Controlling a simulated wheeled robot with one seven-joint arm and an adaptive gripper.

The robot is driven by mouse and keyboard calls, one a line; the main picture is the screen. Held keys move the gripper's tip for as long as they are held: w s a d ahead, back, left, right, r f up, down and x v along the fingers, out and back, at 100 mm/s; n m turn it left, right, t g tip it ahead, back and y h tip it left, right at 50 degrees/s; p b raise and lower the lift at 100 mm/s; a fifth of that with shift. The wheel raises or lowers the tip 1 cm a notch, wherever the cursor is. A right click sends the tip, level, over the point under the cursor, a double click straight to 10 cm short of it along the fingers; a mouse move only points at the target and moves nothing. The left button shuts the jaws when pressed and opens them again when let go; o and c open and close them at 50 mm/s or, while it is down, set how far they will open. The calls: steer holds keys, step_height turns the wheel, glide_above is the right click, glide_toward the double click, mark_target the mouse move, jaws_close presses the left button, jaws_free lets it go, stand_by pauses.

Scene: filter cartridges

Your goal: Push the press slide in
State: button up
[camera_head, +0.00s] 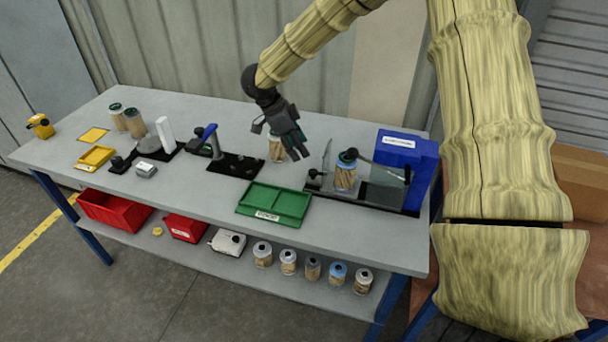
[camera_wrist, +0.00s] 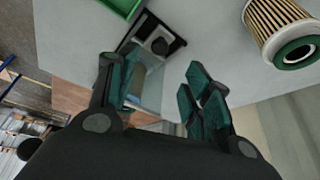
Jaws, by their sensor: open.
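The press is at the right end of the bench, with a blue labelled housing (camera_head: 412,152) and a dark base (camera_head: 345,198). A filter cartridge with a blue-and-dark top (camera_head: 345,177) stands upright on it beside clear panels and a dark bar. I cannot tell exactly which part is the slide. In the wrist view a dark-framed end of a fixture, apparently the press, with a round black knob (camera_wrist: 159,46) lies beyond my fingers. My gripper (camera_head: 294,147) is left of the press, above the bench; its teal fingers (camera_wrist: 160,92) are apart with nothing between them.
A cartridge (camera_head: 276,152) stands partly behind my gripper; one with a green end (camera_wrist: 283,28) shows in the wrist view. A green tray (camera_head: 250,211) lies left of the press. A black stand with a blue-handled lever (camera_head: 210,132) is farther left.

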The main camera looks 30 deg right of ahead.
mark_target(312, 171)
steer(key=p+x, duration=0.2)
steer(key=x, duration=0.8)
steer(key=shift+f, duration=0.15)
jaws_close()
